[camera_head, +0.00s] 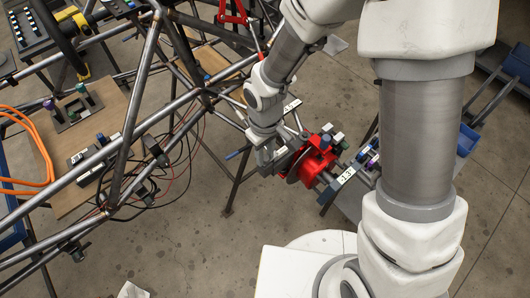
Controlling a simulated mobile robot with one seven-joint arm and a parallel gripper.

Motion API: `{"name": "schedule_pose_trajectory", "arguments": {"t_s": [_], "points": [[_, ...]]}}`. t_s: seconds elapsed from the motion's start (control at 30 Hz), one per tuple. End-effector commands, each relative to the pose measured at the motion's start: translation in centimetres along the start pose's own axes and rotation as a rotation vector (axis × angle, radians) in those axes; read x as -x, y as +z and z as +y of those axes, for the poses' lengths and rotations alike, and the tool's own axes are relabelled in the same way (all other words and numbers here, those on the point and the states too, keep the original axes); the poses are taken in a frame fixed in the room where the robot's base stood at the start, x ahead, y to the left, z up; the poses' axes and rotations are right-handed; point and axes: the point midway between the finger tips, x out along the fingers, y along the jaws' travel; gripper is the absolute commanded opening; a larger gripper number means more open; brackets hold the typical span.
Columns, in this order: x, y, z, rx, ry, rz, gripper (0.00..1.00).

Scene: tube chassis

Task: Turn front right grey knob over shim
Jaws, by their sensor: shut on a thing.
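My gripper (284,163) is at the left side of a red fixture (318,157), small in the view. It is shut on a grey part there. The fingertips and the held part are too small and too covered to tell whether it is the front right grey knob. A dark grey disc (296,167) shows between my gripper and the red body. A blue-grey knob (326,142) and a green-and-dark knob (338,139) stand on the fixture's upper right. A white label (346,175) sits at its lower right. I cannot make out the shim.
The tube chassis (120,150) fills the left side, with loose black wires (185,150) and orange hoses (25,140). A wooden board (65,195) lies there. A blue bin (467,139) is at the right. Bare floor (190,240) lies in front.

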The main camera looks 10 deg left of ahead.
Motion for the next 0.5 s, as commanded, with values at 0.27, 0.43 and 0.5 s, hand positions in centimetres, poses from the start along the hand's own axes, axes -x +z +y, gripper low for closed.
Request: {"name": "schedule_pose_trajectory", "arguments": {"t_s": [0.27, 0.43, 0.5], "points": [[0.06, -0.03, 0.01, 0.009, 0.001, 0.001, 0.00], [0.05, -0.03, 0.02, 0.009, 0.001, 0.001, 0.31], [0.05, -0.04, 0.01, 0.009, 0.001, 0.001, 0.44]]}}
